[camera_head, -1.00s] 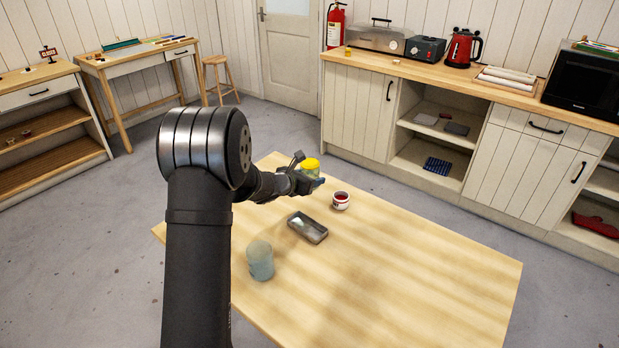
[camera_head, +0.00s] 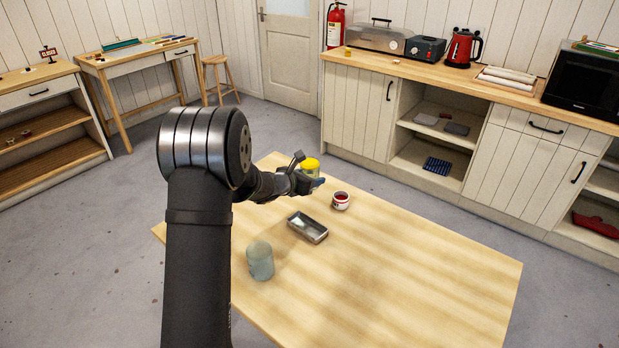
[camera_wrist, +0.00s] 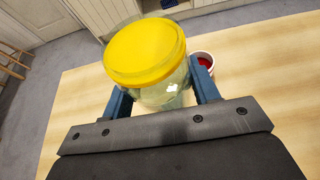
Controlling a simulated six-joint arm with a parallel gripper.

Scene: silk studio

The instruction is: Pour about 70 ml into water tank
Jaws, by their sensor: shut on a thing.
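My gripper (camera_wrist: 163,98) is shut on a clear glass jar (camera_wrist: 162,97) with a yellow top; I cannot tell whether the yellow is a lid or contents. In the head view the yellow-topped jar (camera_head: 309,168) is at the far edge of the wooden table, partly hidden by my gripper (camera_head: 310,182). The jar looks roughly upright. A shallow metal tray (camera_head: 307,227) lies nearer on the table. A translucent grey-blue tumbler (camera_head: 260,262) stands at the near left. Which vessel is the water tank is not clear.
A small white cup (camera_head: 341,201) with red contents stands right of the held jar, and it shows behind the jar in the wrist view (camera_wrist: 204,63). The right side of the table (camera_head: 430,270) is clear. A counter (camera_head: 480,90) stands beyond.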

